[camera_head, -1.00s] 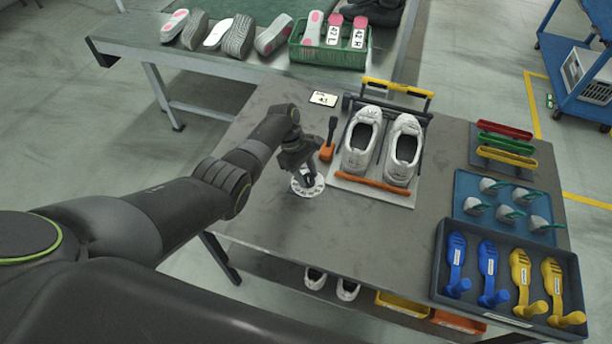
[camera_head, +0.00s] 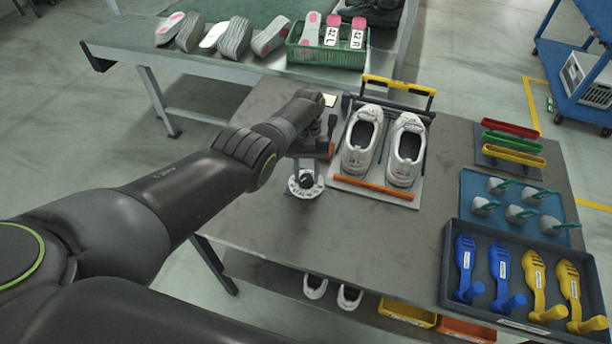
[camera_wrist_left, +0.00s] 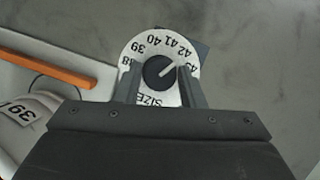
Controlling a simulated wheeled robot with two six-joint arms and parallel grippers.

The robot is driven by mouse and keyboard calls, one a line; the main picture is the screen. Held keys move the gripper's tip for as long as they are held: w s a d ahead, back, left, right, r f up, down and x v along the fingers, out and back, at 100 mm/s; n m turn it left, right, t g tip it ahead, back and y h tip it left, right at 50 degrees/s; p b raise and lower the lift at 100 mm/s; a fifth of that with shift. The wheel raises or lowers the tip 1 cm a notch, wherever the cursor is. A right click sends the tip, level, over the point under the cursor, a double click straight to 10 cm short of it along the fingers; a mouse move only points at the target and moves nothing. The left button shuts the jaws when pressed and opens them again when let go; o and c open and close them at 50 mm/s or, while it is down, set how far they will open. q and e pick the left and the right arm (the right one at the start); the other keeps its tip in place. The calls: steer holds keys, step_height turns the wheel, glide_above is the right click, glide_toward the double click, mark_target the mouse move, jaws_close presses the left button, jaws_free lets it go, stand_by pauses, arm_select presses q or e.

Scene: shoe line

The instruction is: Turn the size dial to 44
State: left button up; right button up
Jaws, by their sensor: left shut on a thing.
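The size dial (camera_head: 306,184) is a white disc with a black knob, flat on the grey table; it also shows in the left wrist view (camera_wrist_left: 140,49). Numbers from 38 to about 43 run around its rim, with "SIZE" at the bottom. The white line on the knob (camera_wrist_left: 158,72) points up and right, toward about 42 to 43. The 44 is not readable; my finger covers that side. My left gripper (camera_head: 308,172) is above the dial, its two fingers (camera_wrist_left: 160,80) on either side of the knob, shut on it. My right gripper is not in view.
A pair of white shoes (camera_head: 361,142) stands on a board with an orange bar (camera_head: 372,187), close right of the dial. A dark tray (camera_head: 446,270) holds blue and yellow forms. The table's front left is clear.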

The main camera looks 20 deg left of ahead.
arm_select(q)
steer(key=m+y, duration=0.1)
steer(key=m, duration=0.1)
steer(key=shift+d+m, duration=0.1)
steer(key=shift+m, duration=0.3)
steer(key=m+y, duration=0.1)
steer(key=m, duration=0.1)
steer(key=shift+d+m, duration=0.1)
steer(key=shift+m, duration=0.3)
steer(key=m+y+p, duration=0.1)
steer(key=m, duration=0.1)
steer(key=shift+s+m, duration=0.1)
steer(key=shift+m, duration=0.2)
steer(key=shift+d+m+t+y+p, duration=0.1)
steer(key=shift+m+t+y+p, duration=0.3)
steer(key=shift+m, duration=0.55)
steer(key=shift+m+t+y+p, duration=0.1)
steer(key=shift+m+y+p, duration=0.2)
steer(key=shift+m+p, duration=0.45)
steer(key=shift+f+m, duration=0.1)
steer(key=shift+m, duration=0.2)
steer(key=o, duration=1)
